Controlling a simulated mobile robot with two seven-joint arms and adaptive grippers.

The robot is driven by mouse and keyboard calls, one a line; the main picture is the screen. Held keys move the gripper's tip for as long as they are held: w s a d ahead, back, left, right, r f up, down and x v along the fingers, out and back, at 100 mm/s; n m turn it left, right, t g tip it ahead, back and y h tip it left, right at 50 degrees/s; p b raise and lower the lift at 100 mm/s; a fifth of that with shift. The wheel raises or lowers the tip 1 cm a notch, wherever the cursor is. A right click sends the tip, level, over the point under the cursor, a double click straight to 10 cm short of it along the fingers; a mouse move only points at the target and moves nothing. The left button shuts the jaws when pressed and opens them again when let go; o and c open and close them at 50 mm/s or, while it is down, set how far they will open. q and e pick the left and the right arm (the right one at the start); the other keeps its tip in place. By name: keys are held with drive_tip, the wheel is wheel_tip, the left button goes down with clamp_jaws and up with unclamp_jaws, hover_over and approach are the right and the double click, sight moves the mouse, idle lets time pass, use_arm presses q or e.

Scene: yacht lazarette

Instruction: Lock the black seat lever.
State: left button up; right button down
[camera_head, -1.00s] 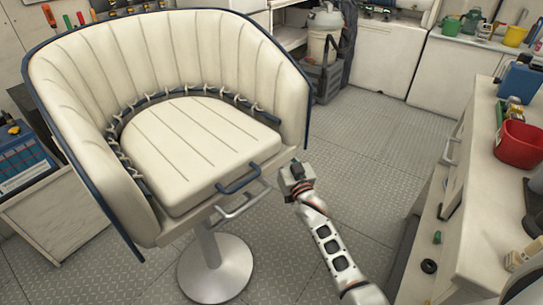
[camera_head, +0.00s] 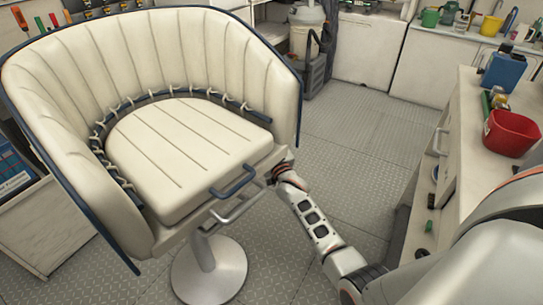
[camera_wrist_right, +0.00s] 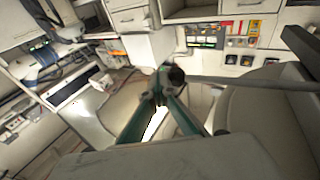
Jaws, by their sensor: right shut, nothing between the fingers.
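The cream bucket seat (camera_head: 180,150) stands on a round metal pedestal, with a blue handle (camera_head: 232,182) and a pale metal bar (camera_head: 237,208) at its front. My right arm reaches to the seat's right front corner, and its gripper is hidden there in the head view. In the right wrist view my right gripper (camera_wrist_right: 161,98) is shut and empty, its two green fingers meeting at the tips. A round black knob (camera_wrist_right: 176,76), apparently the end of the seat lever, is right by the fingertips. A dark rod runs from it to the right. I cannot tell whether they touch. My left gripper is not in view.
A counter with drawers (camera_head: 450,165) runs along the right, with a red tub (camera_head: 510,133) and a blue container (camera_head: 503,69) on it. The patterned floor (camera_head: 365,130) between seat and counter is clear.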

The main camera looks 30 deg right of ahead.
drive_tip(key=shift+a, duration=0.1)
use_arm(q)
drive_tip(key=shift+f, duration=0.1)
use_arm(e)
drive_tip(key=v, duration=1.2)
